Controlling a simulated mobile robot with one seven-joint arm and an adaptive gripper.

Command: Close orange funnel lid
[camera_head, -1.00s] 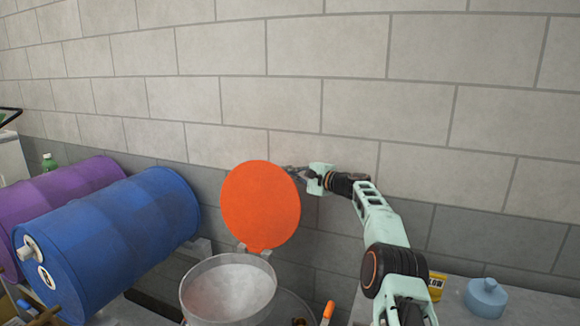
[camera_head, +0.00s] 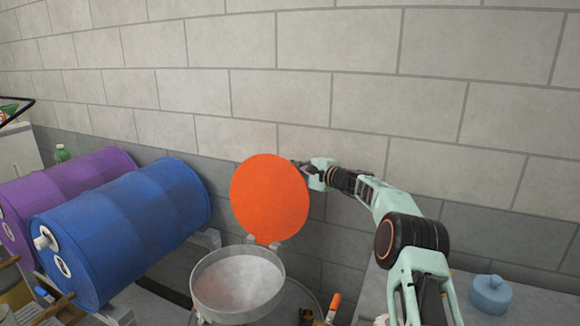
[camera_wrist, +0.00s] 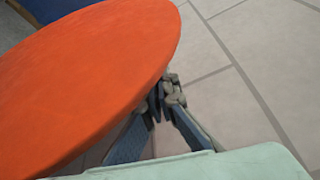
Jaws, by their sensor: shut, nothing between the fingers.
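The round orange lid (camera_head: 269,198) stands upright, hinged at the back of the funnel, so the funnel is open. The grey funnel (camera_head: 238,285) has a wide round mouth and sits below the lid. My gripper (camera_head: 298,167) is at the upper right edge of the lid, partly behind it. In the wrist view the lid (camera_wrist: 85,80) fills the left side. My gripper (camera_wrist: 168,90) is shut there with its fingertips close to the lid's edge. I cannot tell whether they touch it.
A blue drum (camera_head: 125,230) and a purple drum (camera_head: 65,190) lie on their sides at left. A block wall (camera_head: 300,90) stands behind. A light blue jug (camera_head: 490,293) is on the grey surface at right. An orange-capped item (camera_head: 333,305) stands right of the funnel.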

